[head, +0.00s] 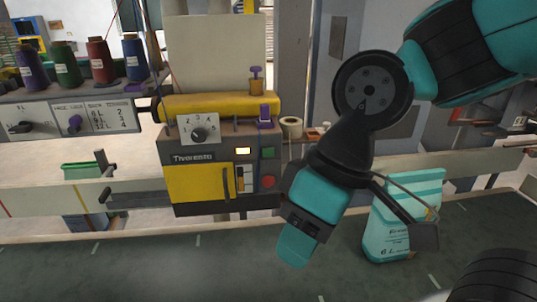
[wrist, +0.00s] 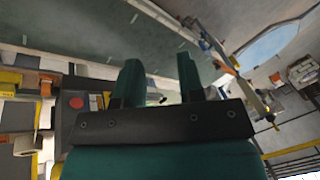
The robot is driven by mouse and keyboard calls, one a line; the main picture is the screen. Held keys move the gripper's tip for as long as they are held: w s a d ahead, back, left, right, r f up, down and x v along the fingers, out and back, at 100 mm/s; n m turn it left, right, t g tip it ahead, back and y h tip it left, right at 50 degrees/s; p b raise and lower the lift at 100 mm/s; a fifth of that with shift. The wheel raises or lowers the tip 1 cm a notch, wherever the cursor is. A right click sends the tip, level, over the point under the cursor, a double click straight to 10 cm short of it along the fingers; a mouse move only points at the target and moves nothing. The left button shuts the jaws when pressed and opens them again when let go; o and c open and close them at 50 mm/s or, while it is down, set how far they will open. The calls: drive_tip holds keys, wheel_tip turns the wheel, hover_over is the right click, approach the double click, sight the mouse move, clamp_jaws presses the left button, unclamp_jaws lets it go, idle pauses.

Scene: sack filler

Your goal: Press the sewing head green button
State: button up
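The sewing head (head: 195,170) is a grey and yellow box with a dial, in the left-centre of the head view. Its green button (head: 267,153) sits on the right of its front, above a red button (head: 268,181) and beside a lit window (head: 243,151). My gripper (head: 293,256) hangs to the right of and below the buttons, apart from them, fingers pointing down. In the wrist view, the two teal fingers (wrist: 160,64) are spread with nothing between them. The red button also shows there (wrist: 76,102), left of the fingers; the green button is hard to make out.
A teal and white sack (head: 398,225) stands right of my gripper, behind a link of my arm. Thread cones (head: 99,62) stand at the upper left, and a green tray (head: 81,170) lies below them.

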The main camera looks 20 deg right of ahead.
clamp_jaws()
idle(1.4)
